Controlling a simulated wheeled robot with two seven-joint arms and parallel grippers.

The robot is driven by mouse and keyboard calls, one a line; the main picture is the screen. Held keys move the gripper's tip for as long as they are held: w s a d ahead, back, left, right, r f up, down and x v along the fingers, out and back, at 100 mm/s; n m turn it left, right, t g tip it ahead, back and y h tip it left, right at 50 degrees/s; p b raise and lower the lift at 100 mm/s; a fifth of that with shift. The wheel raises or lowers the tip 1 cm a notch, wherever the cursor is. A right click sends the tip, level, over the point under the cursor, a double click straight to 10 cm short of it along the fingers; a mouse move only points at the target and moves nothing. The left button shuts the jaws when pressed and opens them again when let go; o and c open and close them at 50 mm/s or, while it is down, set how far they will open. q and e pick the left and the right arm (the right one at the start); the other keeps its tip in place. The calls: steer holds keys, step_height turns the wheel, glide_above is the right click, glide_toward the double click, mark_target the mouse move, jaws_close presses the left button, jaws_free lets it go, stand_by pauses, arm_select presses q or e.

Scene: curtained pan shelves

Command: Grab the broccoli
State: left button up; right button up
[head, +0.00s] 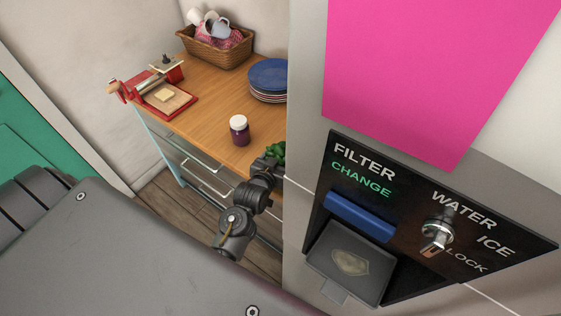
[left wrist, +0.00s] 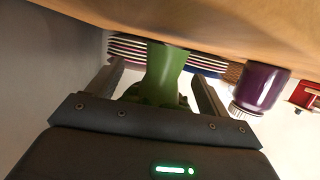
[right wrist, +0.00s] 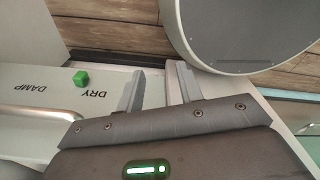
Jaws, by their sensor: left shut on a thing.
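The broccoli (head: 278,152) shows as a dark green head at the counter's right side, partly cut off by the fridge edge. In the left wrist view its thick green stalk (left wrist: 166,75) stands between the fingers of my left gripper (left wrist: 160,82), which is shut on it. I cannot tell whether the broccoli still touches the counter. My right gripper (right wrist: 158,82) is open and empty, away from the counter. It is not seen in the head view.
A purple jar (head: 239,131) stands left of the broccoli on the wooden counter (head: 205,115). Stacked plates (head: 268,80), a basket (head: 217,48) and a red slicer (head: 160,95) stand farther back. The fridge (head: 305,150) closes off the right.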

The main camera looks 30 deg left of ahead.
mark_target(280, 147)
arm_select(q)
step_height(280, 147, up, 9)
steer(key=shift+f+b, duration=0.1)
steer(key=shift+b, duration=0.45)
